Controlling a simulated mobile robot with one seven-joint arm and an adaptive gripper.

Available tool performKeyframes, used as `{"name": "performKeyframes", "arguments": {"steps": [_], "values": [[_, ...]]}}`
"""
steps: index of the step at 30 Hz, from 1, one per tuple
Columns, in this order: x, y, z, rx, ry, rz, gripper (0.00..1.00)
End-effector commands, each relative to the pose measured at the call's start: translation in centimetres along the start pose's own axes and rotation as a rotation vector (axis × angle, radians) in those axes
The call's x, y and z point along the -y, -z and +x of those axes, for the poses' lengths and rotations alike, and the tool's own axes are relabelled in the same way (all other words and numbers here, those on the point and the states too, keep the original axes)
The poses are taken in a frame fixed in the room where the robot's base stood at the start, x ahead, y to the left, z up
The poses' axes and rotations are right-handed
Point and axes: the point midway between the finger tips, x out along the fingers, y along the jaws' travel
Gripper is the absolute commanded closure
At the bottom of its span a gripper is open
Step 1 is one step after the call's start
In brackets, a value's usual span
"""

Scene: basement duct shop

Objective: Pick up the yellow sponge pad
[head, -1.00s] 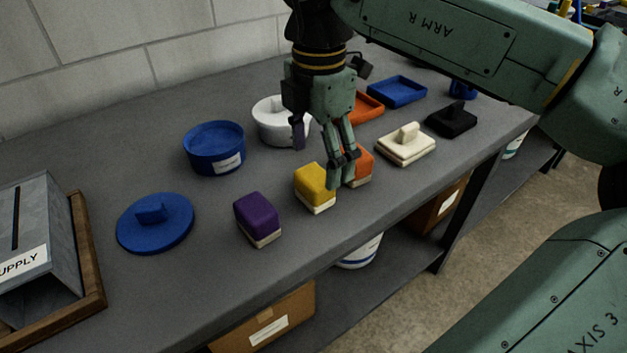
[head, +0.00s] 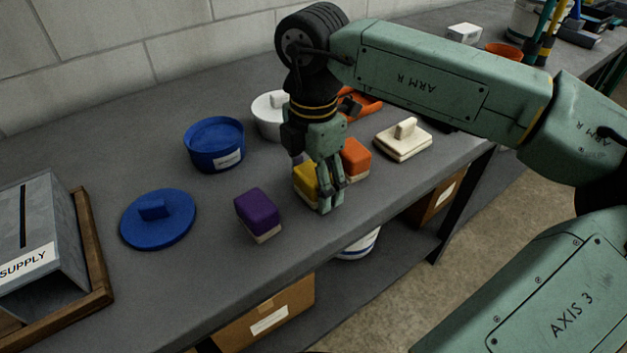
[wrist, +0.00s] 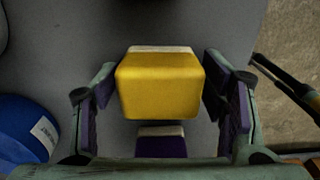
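The yellow sponge pad (head: 305,180), a yellow block on a pale base, stands on the grey bench. In the head view my gripper (head: 328,208) is down in front of it and hides part of it. In the wrist view the yellow pad (wrist: 160,84) lies between the two spread fingers of my gripper (wrist: 165,105), with a gap on each side. The gripper is open and holds nothing.
A purple pad (head: 258,212) stands left of the yellow pad and an orange pad (head: 356,158) close on its right. A blue lid (head: 158,228), blue tub (head: 215,150), white tub (head: 268,122) and cream float (head: 402,145) are farther off. The bench's front edge is near.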

Motion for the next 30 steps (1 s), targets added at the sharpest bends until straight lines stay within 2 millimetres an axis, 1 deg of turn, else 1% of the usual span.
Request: {"name": "performKeyframes", "arguments": {"steps": [1,2,18,26,30], "values": [[0.0,0.0,-0.02,0.0,0.0,0.0,0.4],[0.0,0.0,-0.02,0.0,0.0,0.0,0.42],[-0.01,-0.01,-0.04,0.0,0.0,0.0,0.78],[-0.02,-0.02,-0.11,0.001,0.0,0.0,0.78],[-0.06,-0.09,-0.71,0.003,-0.002,0.002,0.78]]}}
